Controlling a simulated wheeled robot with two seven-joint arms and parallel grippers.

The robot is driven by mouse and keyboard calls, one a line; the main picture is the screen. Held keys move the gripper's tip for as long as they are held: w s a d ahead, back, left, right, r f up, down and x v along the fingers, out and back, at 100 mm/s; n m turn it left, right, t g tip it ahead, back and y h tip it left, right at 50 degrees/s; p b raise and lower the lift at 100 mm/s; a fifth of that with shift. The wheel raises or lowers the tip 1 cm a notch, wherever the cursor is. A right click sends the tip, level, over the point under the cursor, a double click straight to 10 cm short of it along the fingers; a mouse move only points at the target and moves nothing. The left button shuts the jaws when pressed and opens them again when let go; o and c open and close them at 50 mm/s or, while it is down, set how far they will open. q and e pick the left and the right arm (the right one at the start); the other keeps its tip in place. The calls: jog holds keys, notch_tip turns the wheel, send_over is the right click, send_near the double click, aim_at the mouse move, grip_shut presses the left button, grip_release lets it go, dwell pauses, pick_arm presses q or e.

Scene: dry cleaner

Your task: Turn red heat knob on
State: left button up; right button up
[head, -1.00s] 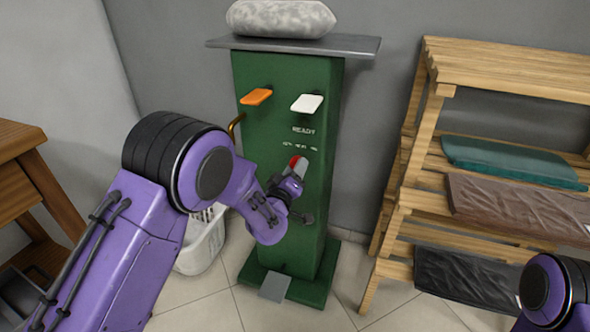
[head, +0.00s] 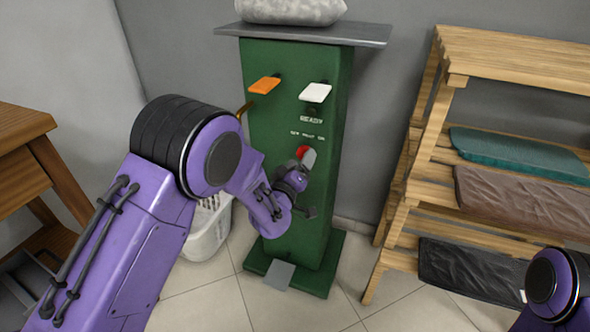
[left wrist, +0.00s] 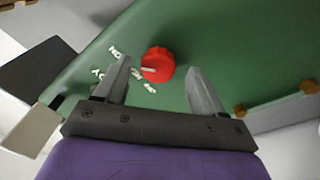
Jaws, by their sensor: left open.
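The red knob (head: 302,151) is on the front of the green machine (head: 277,120), below a row of small white lettering. In the left wrist view the red knob (left wrist: 157,65) is round with a pale pointer line, and white lettering lies around its left and lower side. My left gripper (head: 308,160) is at the knob, partly covering it in the head view. In the left wrist view its two grey fingers are open, with the knob between their tips, nearer the left finger. I cannot tell whether they touch it. My right gripper is out of view.
An orange lever (head: 264,85) and a white lever (head: 315,92) stick out above the knob. A grey pedal (head: 279,275) is at the machine's foot. A wooden rack (head: 452,80) with folded cloths stands right, a wooden table (head: 22,128) left, a white basket (head: 206,235) behind my arm.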

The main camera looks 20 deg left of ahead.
pick_arm(q)
jog(key=s, duration=0.9)
jog(key=shift+a+f+p, duration=0.2)
jog(key=shift+f+p, duration=0.1)
